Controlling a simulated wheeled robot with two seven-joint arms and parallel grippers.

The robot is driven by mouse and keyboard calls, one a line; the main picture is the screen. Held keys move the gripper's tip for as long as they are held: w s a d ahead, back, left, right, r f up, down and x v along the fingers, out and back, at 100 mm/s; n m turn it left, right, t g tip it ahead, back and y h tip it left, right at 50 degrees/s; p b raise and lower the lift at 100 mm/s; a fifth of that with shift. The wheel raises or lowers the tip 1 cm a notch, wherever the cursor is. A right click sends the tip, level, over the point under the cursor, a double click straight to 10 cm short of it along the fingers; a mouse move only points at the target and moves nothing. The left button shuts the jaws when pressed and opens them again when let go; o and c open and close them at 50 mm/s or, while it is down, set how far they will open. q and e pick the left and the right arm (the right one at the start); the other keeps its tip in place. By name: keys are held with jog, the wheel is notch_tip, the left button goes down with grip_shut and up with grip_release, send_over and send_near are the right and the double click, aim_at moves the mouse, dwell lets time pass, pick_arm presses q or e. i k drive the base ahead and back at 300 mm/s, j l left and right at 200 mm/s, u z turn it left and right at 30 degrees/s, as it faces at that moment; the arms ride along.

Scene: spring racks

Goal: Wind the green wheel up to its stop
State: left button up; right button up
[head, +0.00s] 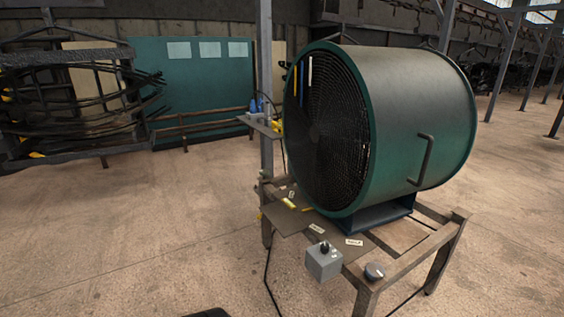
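A large green drum-shaped fan (425,110) with a dark round mesh grille (325,120) on its left end stands on a low frame table. A dark bar handle (424,160) sits on its right side. It is the only large round green thing in view; I see no separate green wheel and cannot tell whether this is the one named. Neither of my grippers shows in the head view. A dark shape cut by the bottom edge is too little seen to identify.
A cable runs down to the floor. A steel post (265,60) stands behind. Floor at left is clear.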

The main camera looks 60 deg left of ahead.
aim_at(263, 173)
jog(key=u, duration=2.05)
jog(key=i+j+z, duration=0.1)
jog(key=z, duration=0.35)
jog(key=i+j+z, duration=0.1)
jog(key=z, duration=0.3)
jog(key=j+z, duration=0.2)
jog(key=z, duration=0.25)
jog(key=i+j+z, duration=0.1)
jog(key=z, duration=0.3)
jog(key=j, duration=0.1)
